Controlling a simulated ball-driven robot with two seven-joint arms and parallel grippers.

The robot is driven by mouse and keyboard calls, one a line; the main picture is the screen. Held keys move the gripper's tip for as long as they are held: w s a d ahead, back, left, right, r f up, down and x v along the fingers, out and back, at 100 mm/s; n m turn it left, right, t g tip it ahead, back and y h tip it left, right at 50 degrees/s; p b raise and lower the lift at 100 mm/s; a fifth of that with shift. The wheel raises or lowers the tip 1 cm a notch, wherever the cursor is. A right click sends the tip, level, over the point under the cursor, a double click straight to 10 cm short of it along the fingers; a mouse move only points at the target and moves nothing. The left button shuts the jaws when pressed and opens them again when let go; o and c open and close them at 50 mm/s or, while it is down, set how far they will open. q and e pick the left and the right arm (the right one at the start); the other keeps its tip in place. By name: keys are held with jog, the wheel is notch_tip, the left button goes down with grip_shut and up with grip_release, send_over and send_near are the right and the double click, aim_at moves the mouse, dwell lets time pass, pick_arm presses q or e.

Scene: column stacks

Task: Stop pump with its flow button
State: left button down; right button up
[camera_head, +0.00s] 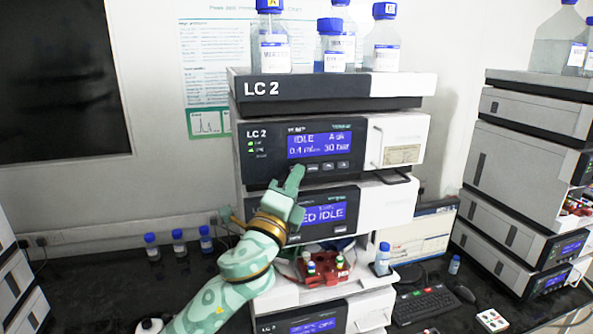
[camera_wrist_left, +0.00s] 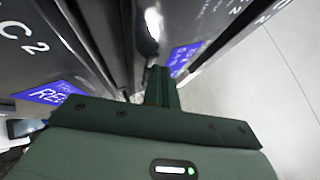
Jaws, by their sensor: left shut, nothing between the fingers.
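The pump (camera_head: 260,172) is the upper LC 2 module with a dark front. Its blue screen (camera_head: 318,145) reads IDLE, with about 0.4 mL/min and 30 bar. A row of small buttons (camera_head: 328,167) sits under the screen; the leftmost part of the row is close to my fingers and partly hidden. My left gripper (camera_head: 296,172) is shut and empty, its tips at the lower edge of the pump front, just below and left of the visible buttons. Contact cannot be told. In the left wrist view the shut fingers (camera_wrist_left: 161,78) point at the dark fronts.
Below is a module (camera_head: 345,212) with an IDLE screen, partly behind my gripper. Capped bottles (camera_head: 275,50) stand on the top tray (camera_head: 330,103). Red vial racks (camera_head: 325,268) sit lower down. Another stack (camera_head: 525,150) stands at right, with a keyboard (camera_head: 427,303) before it.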

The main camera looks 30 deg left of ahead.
pick_arm(q)
jog(key=shift+s+d, duration=0.6)
jog(key=shift+d, duration=0.1)
jog(key=shift+s+d+p, duration=0.6)
jog(key=shift+s+d, duration=1)
jog(key=shift+d, duration=0.2)
